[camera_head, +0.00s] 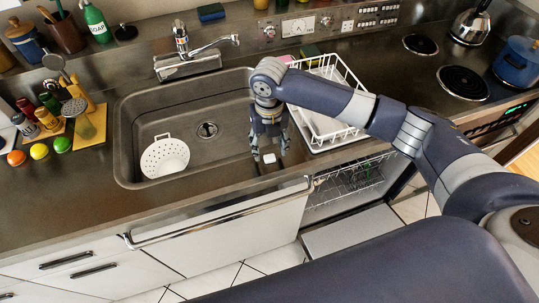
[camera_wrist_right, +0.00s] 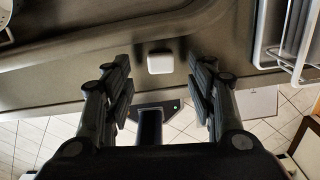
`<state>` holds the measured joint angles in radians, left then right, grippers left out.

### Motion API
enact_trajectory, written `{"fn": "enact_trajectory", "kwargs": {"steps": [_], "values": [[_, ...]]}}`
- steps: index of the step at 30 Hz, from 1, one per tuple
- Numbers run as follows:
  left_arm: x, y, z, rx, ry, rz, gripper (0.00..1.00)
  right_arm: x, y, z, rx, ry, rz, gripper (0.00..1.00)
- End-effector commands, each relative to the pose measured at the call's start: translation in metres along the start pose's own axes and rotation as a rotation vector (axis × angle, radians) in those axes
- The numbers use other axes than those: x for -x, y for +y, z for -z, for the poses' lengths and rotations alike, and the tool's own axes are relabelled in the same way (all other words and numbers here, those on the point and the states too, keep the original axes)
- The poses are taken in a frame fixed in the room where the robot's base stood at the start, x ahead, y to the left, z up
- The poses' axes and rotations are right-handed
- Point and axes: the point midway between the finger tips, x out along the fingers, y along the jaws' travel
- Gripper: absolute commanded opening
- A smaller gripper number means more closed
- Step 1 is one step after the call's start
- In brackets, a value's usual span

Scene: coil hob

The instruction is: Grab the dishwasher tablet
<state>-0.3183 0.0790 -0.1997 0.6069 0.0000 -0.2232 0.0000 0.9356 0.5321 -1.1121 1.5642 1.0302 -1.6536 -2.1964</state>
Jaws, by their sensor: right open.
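The dishwasher tablet (camera_wrist_right: 160,62) is a small white block with rounded corners. In the wrist view it lies on the metal counter near its front edge, ahead of my gripper and between the lines of the two fingers. In the head view the tablet (camera_head: 269,158) shows just at the fingertips, by the right front corner of the sink. My right gripper (camera_head: 268,161) points down over it, and its open fingers also show in the wrist view (camera_wrist_right: 160,78). The fingers are apart with nothing held between them. My left gripper is not in view.
The sink (camera_head: 190,105) holds a white colander (camera_head: 165,158). A white dish rack (camera_head: 335,85) stands right of my gripper. Below it the dishwasher (camera_head: 345,190) is open. A metal rail (camera_head: 220,215) runs along the counter front.

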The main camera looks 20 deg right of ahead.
Motion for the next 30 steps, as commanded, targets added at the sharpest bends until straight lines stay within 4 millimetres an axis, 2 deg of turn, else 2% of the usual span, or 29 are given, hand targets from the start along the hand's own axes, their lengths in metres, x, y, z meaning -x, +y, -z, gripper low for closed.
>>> {"fn": "enact_trajectory", "kwargs": {"steps": [2, 8, 15, 21, 30], "values": [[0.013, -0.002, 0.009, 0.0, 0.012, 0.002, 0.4, -0.009, -0.001, 0.003, 0.0, 0.006, 0.001, 0.52], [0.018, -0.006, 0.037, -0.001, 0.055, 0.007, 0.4, -0.033, -0.001, 0.002, 0.001, 0.002, 0.0, 0.52], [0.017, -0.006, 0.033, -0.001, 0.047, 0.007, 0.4, -0.036, -0.001, 0.002, 0.002, 0.001, 0.001, 0.52], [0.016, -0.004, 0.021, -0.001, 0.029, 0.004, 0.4, -0.036, -0.001, 0.002, 0.001, 0.001, 0.0, 0.16], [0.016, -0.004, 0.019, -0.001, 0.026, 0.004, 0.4, -0.035, -0.001, 0.002, 0.001, 0.0, 0.0, 0.16]]}}
